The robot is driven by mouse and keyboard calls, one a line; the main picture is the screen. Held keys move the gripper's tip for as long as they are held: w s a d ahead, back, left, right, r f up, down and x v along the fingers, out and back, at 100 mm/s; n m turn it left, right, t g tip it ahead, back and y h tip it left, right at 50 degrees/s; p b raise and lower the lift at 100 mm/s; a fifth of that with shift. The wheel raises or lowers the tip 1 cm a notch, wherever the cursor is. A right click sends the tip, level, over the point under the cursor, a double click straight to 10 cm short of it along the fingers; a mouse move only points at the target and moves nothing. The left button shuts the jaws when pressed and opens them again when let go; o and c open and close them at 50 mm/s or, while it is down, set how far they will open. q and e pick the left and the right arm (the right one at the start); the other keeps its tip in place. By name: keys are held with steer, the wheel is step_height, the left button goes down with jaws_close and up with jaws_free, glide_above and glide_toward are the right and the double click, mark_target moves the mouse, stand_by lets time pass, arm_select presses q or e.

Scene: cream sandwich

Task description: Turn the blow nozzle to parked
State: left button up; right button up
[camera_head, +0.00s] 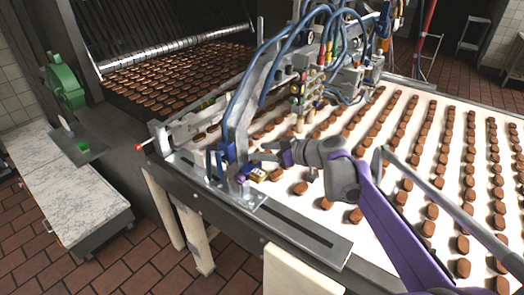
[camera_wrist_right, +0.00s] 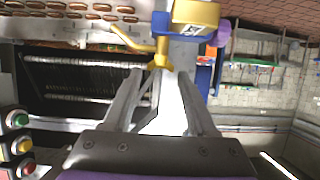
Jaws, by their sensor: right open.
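A yellow fitting with a thin bent lever (camera_wrist_right: 135,42), which looks like the blow nozzle, is at the top of the right wrist view. Its yellow block (camera_wrist_right: 195,14) has a pale face. In the head view a small yellow part (camera_head: 258,174) sits low on the grey bracket at the belt's near edge. My right gripper (camera_head: 262,151) reaches in from the right beside this bracket. In the wrist view its two fingers (camera_wrist_right: 160,78) are apart, with the yellow lever's lower end just beyond or between the tips; contact cannot be told. My left gripper is not in view.
A white belt (camera_head: 330,215) carries rows of brown sandwiches. Blue hoses (camera_head: 238,100) and a metal bracket crowd the space around the gripper. A dark slotted rail (camera_head: 300,229) runs along the near edge. A marble-topped counter (camera_head: 65,180) stands left. Coloured buttons (camera_wrist_right: 18,120) are at the wrist view's left.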

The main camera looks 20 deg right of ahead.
steer(key=v, duration=1)
steer(key=shift+s, duration=0.1)
steer(key=s+a+f+m+g+h, duration=0.35)
steer(key=s+a+f, duration=0.35)
steer(key=s+f, duration=0.35)
steer(key=s+d+f+m+g+h, duration=0.1)
steer(key=s+f+m+h, duration=0.3)
steer(key=s+f, duration=0.8)
steer(key=s+h, duration=0.1)
steer(key=s, duration=0.2)
steer(key=shift+s+d+f, duration=0.15)
steer(key=shift+s+d, duration=0.05)
steer(key=shift+s, duration=0.15)
steer(key=shift+g, duration=0.25)
